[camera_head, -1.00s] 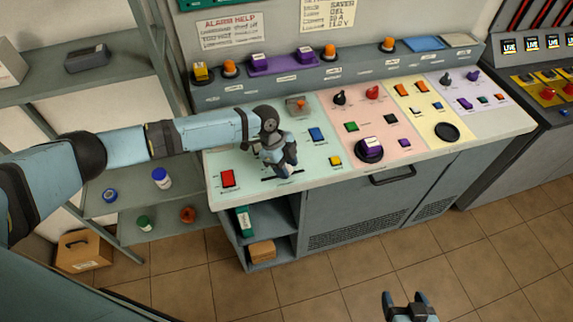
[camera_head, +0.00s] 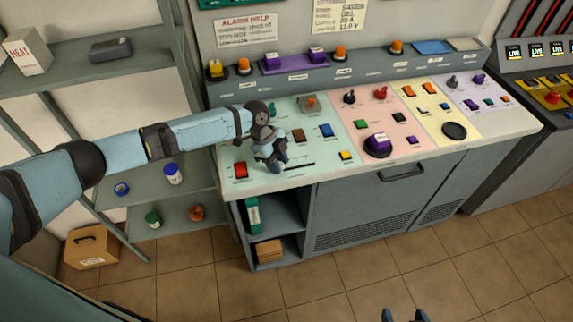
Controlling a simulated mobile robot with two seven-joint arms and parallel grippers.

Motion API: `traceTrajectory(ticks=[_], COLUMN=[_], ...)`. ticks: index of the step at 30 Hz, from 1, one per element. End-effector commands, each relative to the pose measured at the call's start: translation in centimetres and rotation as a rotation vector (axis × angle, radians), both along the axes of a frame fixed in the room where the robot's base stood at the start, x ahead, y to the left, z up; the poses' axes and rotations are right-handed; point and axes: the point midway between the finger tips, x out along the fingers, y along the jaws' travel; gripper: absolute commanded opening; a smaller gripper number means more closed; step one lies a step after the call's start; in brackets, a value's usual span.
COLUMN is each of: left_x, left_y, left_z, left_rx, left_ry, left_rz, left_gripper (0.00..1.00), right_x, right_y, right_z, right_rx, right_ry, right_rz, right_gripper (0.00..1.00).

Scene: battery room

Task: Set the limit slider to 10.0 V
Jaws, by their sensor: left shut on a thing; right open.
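The limit slider's dark slot (camera_head: 301,164) runs left to right on the mint-green panel, near the front edge of the sloping console. My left gripper (camera_head: 277,166) is down at the left part of this slot, pointing at the panel. It is shut on the slider's knob, which its fingers hide. Bare slot shows to the right of the fingers. The scale marks are too small to read. My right gripper (camera_head: 405,316) is open and empty at the bottom edge, in front of the console, mostly cut off.
A red button (camera_head: 240,170) is left of my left gripper. A blue button (camera_head: 326,130), a brown switch (camera_head: 298,135) and a yellow button (camera_head: 346,155) are nearby. A purple-topped knob (camera_head: 378,143) stands on the pink panel. Shelving (camera_head: 130,60) stands at the left.

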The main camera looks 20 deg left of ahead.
Motion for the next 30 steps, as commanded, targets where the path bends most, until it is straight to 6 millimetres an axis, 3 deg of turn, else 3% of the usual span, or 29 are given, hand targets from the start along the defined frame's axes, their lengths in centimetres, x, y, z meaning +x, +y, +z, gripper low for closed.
traceTrajectory(ticks=[9, 10, 13, 23, 30], left_x=[-0.5, -0.5, -0.5, -0.4, -0.1], left_y=[0.4, 0.4, 0.4, 0.4, 1.9], left_z=[0.0, -0.1, 0.0, 0.3, 3.5], left_rx=[0.004, 0.004, 0.004, 0.001, 0.002], left_ry=[0.010, 0.010, 0.009, 0.006, 0.002], left_rz=[-0.004, -0.004, -0.004, -0.004, -0.003], left_gripper=[0.00, 0.33, 0.56, 0.56, 0.56], right_x=[0.8, 0.8, 0.7, 0.5, 0.5], right_y=[-0.7, -0.7, -0.7, -0.4, -0.3], right_z=[0.7, 0.7, 0.6, 0.4, -0.3], right_rx=[-0.007, -0.006, -0.006, -0.004, -0.003], right_ry=[-0.020, -0.020, -0.018, -0.013, -0.010], right_rz=[-0.009, -0.010, -0.010, -0.006, -0.005], right_gripper=[0.74, 0.74, 0.74, 0.74, 0.74])
